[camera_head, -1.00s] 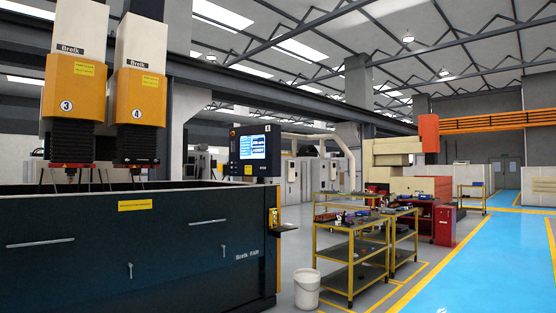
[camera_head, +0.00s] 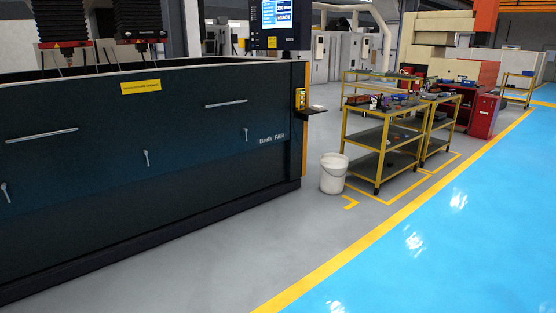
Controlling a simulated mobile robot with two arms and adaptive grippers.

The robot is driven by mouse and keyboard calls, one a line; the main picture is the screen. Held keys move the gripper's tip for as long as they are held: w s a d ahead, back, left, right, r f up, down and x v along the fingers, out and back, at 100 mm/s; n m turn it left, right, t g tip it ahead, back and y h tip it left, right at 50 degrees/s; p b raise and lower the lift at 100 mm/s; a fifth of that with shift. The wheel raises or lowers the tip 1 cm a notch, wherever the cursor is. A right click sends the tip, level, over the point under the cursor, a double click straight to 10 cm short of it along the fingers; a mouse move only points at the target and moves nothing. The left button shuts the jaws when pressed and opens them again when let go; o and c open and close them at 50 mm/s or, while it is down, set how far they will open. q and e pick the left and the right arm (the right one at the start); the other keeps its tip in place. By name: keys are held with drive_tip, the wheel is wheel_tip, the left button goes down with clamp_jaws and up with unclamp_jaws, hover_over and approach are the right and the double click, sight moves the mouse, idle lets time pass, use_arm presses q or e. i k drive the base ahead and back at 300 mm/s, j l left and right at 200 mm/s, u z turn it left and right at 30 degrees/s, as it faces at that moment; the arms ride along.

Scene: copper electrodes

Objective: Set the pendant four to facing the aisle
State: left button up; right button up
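The control pendant (camera_head: 283,18) is a dark box with a lit blue screen, above the right end of the machine tank. Its top is cut off by the frame. Its screen faces roughly toward me. The number on it is out of view. Two machine heads (camera_head: 62,30) with black bellows and red lower ends hang over the tank at the left. Neither of my grippers shows in the view.
The dark tank (camera_head: 130,125) fills the left side. A white bucket (camera_head: 333,174) stands beside yellow-framed carts (camera_head: 382,140) holding small parts. A red cabinet (camera_head: 483,115) is behind. Grey floor (camera_head: 240,245) and the blue aisle (camera_head: 450,220) are clear.

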sight(286, 25)
drive_tip(key=i, duration=2.05)
drive_tip(key=i+u, duration=0.1)
drive_tip(key=i, duration=0.95)
drive_tip(key=i+l, duration=0.2)
drive_tip(key=i, duration=0.8)
drive_tip(key=i+l, duration=0.1)
drive_tip(key=i, duration=0.95)
